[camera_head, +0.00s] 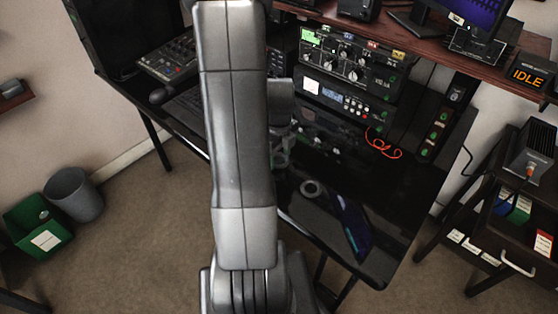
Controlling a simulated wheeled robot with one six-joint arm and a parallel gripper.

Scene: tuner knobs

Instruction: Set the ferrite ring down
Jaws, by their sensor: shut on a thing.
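My gripper (281,159) shows just right of my grey arm, low over the black desk (375,225). It is shut on a small dark thing, taken to be the ferrite ring; the ring is too small and too much covered by the fingers to make out clearly. A grey ring-shaped object (312,188) lies on the desk, a little right of and nearer than my gripper, apart from it. I cannot tell whether the fingers' load touches the desk.
A dark flat device (351,226) lies near the desk's front edge. Rack units with knobs (345,65) stand at the back, with an orange cable (383,146) beside them. A mixer (167,58) is at left. Some desk at right is clear.

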